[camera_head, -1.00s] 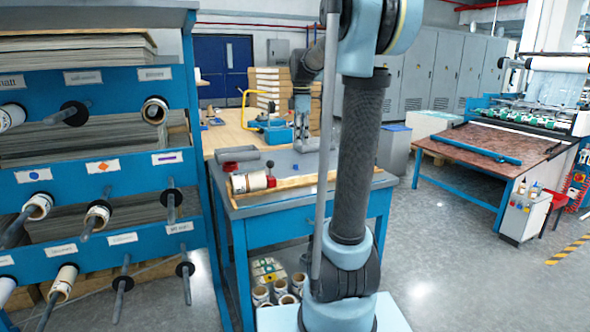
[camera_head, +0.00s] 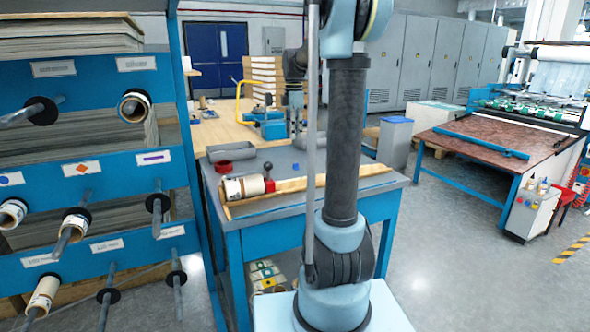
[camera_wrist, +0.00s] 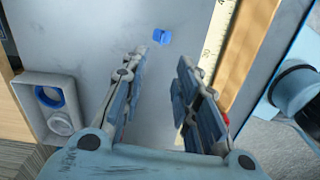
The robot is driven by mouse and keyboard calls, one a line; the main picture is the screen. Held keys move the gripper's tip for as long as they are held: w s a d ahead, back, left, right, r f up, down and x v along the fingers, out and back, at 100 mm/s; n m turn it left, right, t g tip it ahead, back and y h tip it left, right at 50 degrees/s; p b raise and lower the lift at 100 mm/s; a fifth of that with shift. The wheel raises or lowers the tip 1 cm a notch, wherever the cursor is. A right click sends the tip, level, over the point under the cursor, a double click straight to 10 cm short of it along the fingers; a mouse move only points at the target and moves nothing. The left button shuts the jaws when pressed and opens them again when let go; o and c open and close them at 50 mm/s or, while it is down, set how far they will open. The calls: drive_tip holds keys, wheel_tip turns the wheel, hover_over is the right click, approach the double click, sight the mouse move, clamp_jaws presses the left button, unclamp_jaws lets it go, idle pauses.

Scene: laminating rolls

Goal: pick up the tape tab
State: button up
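A small blue tab (camera_wrist: 162,36), which looks like the tape tab, lies on the grey tabletop in the wrist view. My gripper (camera_wrist: 163,64) is open, with its two fingers spread and nothing between them. The tab is beyond the fingertips, roughly in line with the gap, and apart from them. In the head view my gripper (camera_head: 295,125) hangs over the far part of the blue-framed table (camera_head: 290,215). I cannot make out the tab in that view.
A ruler strip (camera_wrist: 211,45) and wooden rail (camera_wrist: 243,50) run along the right of the tab. A grey holder (camera_wrist: 38,85) with a blue ring is at left. A roll rack (camera_head: 95,180) stands left.

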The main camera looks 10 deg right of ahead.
sight(296, 166)
wheel_tip(296, 166, down, 13)
drive_tip(key=shift+f, duration=0.1)
idle(0.7)
drive_tip(key=shift+c, duration=0.5)
clamp_jaws()
